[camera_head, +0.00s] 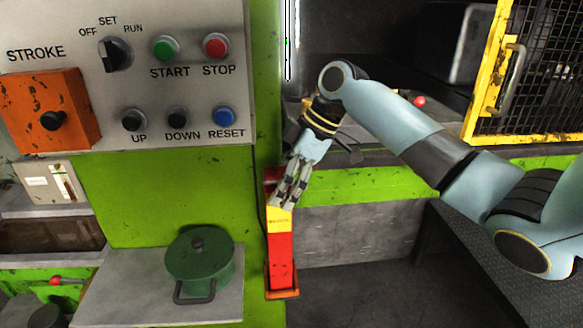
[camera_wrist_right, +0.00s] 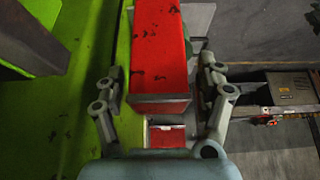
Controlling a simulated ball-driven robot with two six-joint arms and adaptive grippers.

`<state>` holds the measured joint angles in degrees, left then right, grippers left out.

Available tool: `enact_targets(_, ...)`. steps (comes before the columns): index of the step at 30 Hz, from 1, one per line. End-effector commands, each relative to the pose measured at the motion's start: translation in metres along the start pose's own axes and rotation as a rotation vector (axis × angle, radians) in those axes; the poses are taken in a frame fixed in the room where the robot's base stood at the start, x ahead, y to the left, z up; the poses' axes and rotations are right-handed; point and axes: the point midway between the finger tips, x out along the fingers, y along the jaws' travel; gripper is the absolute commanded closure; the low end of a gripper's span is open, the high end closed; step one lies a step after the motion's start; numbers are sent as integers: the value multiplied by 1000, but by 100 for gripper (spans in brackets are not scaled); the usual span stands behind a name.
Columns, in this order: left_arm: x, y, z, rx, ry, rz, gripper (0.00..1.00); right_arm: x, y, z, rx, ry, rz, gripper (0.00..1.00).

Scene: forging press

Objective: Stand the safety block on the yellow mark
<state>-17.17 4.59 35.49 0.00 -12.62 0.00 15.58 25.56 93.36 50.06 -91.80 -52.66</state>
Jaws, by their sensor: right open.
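The safety block (camera_head: 281,258) is a tall red bar with a yellow upper part. It stands upright in an orange holder (camera_head: 283,294) against the green press column. My right gripper (camera_head: 277,203) points down at the block's upper end and hides part of it. In the right wrist view, the open fingers of my right gripper (camera_wrist_right: 162,82) lie to either side of the red block (camera_wrist_right: 157,45); I see no clear contact. I cannot make out the yellow mark in either view. My left gripper is not in view.
A control panel (camera_head: 170,75) with buttons is at upper left. A green lidded pot (camera_head: 200,262) sits on a grey shelf (camera_head: 110,290) left of the block. A yellow mesh guard (camera_head: 535,75) stands at upper right, beside the dark press opening (camera_head: 395,45).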

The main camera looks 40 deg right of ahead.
Motion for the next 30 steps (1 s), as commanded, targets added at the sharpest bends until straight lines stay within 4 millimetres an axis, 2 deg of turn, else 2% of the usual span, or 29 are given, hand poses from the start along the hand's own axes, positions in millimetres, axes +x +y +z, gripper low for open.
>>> enact_targets(12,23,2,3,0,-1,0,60,-85,2,2,-2,-4,5,28)
enact_targets(15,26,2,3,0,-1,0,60,-101,1,2,-1,-4,5,28)
enact_targets(21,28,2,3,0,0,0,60,-115,0,0,0,-1,1,28)
enact_targets(30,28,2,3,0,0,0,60,-116,0,0,1,0,0,28)
